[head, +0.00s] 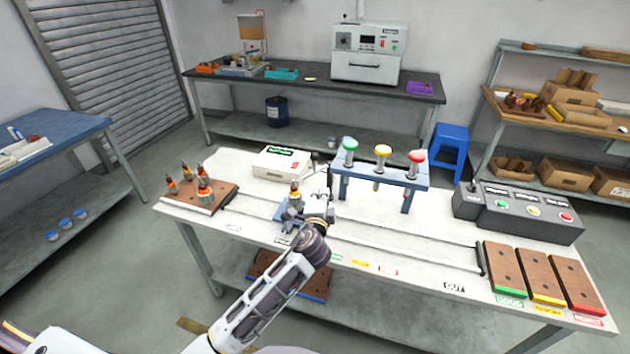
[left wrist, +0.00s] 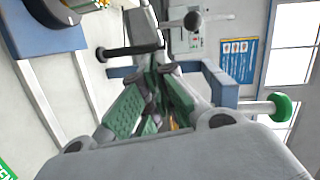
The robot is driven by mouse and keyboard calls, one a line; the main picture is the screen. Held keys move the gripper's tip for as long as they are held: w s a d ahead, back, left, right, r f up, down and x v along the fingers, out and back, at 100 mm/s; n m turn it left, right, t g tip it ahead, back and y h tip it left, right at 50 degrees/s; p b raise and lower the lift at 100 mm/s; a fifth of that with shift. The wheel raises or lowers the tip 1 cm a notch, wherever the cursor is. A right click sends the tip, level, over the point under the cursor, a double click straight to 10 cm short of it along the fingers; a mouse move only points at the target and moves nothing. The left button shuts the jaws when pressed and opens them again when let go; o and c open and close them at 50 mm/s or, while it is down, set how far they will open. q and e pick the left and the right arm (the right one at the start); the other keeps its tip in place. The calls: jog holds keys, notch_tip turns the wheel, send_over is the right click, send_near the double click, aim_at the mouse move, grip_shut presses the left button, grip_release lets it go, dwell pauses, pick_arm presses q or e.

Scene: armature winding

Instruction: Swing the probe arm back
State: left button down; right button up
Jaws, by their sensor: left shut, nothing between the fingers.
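My left gripper (head: 328,208) is over the middle of the white table, close beside the blue test fixture (head: 290,215). In the left wrist view its green-padded fingers (left wrist: 155,80) are shut with nothing between them. An armature (head: 295,190) stands upright on the fixture. Just beyond the fingertips, a black bar handle (left wrist: 130,51) and a dark ball knob (left wrist: 193,20) on a thin rod show in the left wrist view; they look like parts of the probe arm. I cannot tell whether the fingers touch the bar. My right gripper is out of view.
A blue rack with green, yellow and red-topped posts (head: 380,178) stands right of the gripper. A wooden tray with several armatures (head: 222,196) is at left, a white box (head: 282,160) behind. A grey button console (head: 520,212) and wooden trays (head: 505,265) are at right.

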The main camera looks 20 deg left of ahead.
pick_arm(q)
jog(key=w+a+f+p, duration=0.1)
jog(key=w+a, duration=0.3)
jog(key=w, duration=0.4)
jog(key=shift+w+f, duration=0.2)
jog(key=shift+f, duration=0.15)
jog(key=shift+a, duration=0.1)
jog(key=shift+a+p, duration=0.1)
jog(key=shift+p, duration=0.2)
